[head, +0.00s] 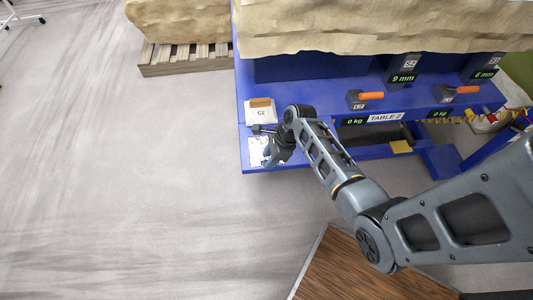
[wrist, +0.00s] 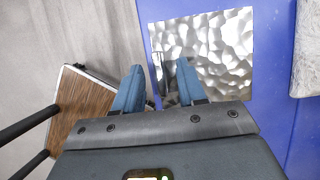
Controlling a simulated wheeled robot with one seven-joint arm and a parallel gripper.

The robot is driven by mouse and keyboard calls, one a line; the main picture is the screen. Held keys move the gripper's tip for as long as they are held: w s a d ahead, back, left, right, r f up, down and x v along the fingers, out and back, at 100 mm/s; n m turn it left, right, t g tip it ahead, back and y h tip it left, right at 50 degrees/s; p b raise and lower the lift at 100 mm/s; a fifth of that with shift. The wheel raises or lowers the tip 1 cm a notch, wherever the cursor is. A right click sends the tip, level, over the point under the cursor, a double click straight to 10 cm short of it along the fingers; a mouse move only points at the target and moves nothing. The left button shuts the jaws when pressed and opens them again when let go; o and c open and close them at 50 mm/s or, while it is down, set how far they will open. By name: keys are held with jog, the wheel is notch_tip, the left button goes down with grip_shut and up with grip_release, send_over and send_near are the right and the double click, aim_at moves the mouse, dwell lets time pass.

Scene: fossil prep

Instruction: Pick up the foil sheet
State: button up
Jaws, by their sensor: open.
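The foil sheet (wrist: 217,55) is a shiny, crinkled silver square lying flat on the blue table (wrist: 275,125), near its edge, in the wrist view. In the head view only a small bright part of the foil sheet (head: 257,153) shows at the table's left front corner, the rest hidden by my gripper (head: 274,157). In the wrist view my gripper (wrist: 158,82) is open and empty. Its right fingertip overlaps the foil's lower left part, and its left fingertip lies over the floor beyond the table edge. I cannot tell the height above the foil.
A large rock (head: 380,27) and orange-handled levers (head: 371,96) lie further right. A wooden board (head: 352,268) stands in front. The floor at left (head: 120,190) is clear.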

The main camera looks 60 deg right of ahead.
jog(key=shift+c, duration=0.4)
grip_shut()
